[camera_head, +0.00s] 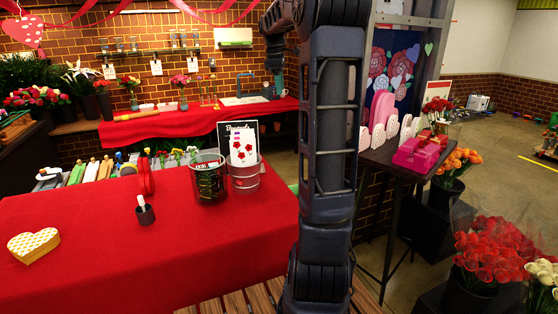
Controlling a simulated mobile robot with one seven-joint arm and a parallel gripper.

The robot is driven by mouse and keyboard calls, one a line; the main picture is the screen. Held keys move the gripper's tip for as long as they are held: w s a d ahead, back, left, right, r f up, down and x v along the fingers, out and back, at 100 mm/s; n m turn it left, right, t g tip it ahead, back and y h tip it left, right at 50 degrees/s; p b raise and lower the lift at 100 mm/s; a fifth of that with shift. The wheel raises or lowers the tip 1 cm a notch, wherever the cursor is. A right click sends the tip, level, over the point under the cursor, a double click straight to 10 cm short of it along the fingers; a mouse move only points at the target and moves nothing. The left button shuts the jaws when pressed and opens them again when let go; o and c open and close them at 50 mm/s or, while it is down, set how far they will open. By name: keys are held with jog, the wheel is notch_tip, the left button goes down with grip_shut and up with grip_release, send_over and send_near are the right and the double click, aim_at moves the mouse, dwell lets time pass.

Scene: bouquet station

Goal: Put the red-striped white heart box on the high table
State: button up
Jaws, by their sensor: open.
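I cannot make out a red-striped white heart box. The only heart box lying on the red-covered table (110,272) is a yellow-and-white checked one (34,245), at the far left. A tall dark table (385,157) stands right of my arm; I cannot tell whether it is the high table. My arm rises through the middle and hides what is behind it. Its far end hangs down near the back wall, where my gripper (278,86) looks small and dark, open with nothing visible in it.
The tall table bears pink and white heart shapes (383,110) and magenta boxes (419,151). Bucketed roses (487,250) stand at the lower right. The red table's front is clear.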

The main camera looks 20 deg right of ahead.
jog(key=s+a+f+m+t, duration=0.1)
jog(key=s+a+f+m, duration=0.15)
jog(key=s+a, duration=0.45)
jog(key=s+a+f+m+t, duration=0.1)
jog(key=s+a+m, duration=0.25)
jog(key=s, duration=0.65)
jog(key=s+a+f+m+t, duration=0.1)
jog(key=s+f+m, duration=0.2)
jog(key=s+f, duration=0.2)
jog(key=s+a+f+m+t+y, duration=0.1)
jog(key=s+f, duration=0.4)
jog(key=s, duration=0.5)
jog(key=shift+s+a+f+m+t+y, duration=0.2)
jog(key=shift+a+f+m+t+y, duration=0.15)
jog(key=shift+a+m, duration=0.5)
